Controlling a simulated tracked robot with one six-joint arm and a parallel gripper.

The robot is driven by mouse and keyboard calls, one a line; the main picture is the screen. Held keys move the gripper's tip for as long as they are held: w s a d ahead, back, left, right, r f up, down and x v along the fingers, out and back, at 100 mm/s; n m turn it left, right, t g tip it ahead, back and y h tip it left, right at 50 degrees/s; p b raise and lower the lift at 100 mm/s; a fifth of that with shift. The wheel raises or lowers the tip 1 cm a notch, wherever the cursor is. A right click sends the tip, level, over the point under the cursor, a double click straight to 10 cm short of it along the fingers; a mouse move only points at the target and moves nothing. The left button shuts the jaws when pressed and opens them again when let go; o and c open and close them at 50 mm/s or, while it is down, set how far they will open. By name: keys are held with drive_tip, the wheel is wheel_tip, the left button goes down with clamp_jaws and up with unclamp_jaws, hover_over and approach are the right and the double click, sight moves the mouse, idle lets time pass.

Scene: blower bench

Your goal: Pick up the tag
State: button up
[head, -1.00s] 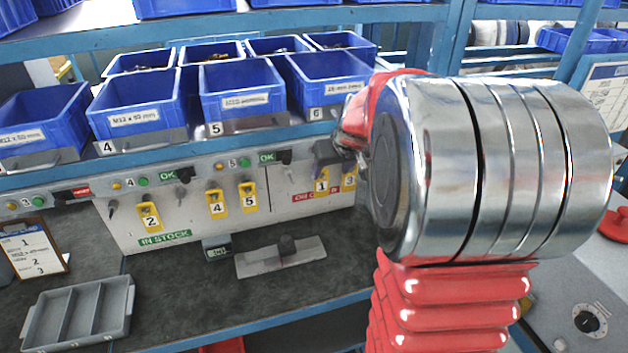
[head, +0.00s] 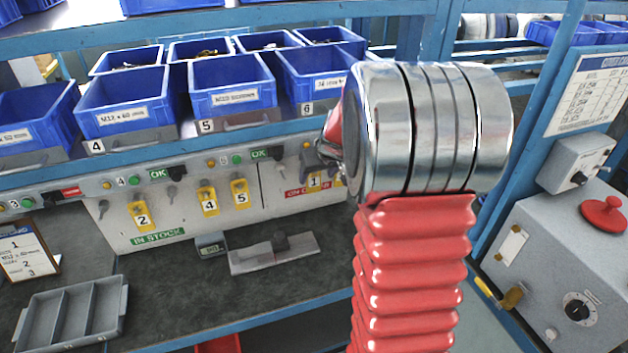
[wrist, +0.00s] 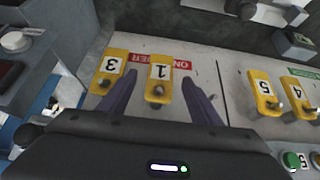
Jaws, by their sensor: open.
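Several yellow numbered tags hang on pegs on the pale board. Tag 1 (wrist: 158,80) hangs under the red label and shows upside down in the wrist view; it also shows in the head view (head: 314,182). My gripper (wrist: 160,76) is open and empty, with one dark finger on each side of tag 1. I cannot tell whether either finger touches it. Tag 3 (wrist: 107,72) hangs just outside the left finger. In the head view my gripper (head: 322,158) is partly hidden behind my wrist. Tags 2 (head: 143,216), 4 (head: 208,202) and 5 (head: 240,193) hang farther left.
Blue bins (head: 232,88) stand on the shelf above the board. A grey divided tray (head: 70,312), a clipboard (head: 25,255) and a grey metal plate with a block (head: 272,254) lie on the bench. A grey control box (head: 560,270) with a red button stands at right.

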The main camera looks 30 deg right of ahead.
sight(314, 182)
drive_tip(key=shift+w+d+f, duration=0.1)
drive_tip(key=shift+w+f, duration=0.25)
drive_tip(key=shift+f, duration=0.25)
drive_tip(key=shift+x, duration=2.6)
drive_tip(key=c, duration=1.1)
drive_tip(key=shift+r, duration=0.2)
drive_tip(key=shift+s, duration=0.25)
drive_tip(key=s+a, duration=0.1)
drive_tip(key=s, duration=0.4)
drive_tip(key=s+a, duration=0.2)
drive_tip(key=s, duration=0.4)
drive_tip(key=s+a, duration=0.1)
drive_tip(key=s, duration=0.5)
drive_tip(key=shift+a+r, duration=0.1)
drive_tip(key=shift+a, duration=0.3)
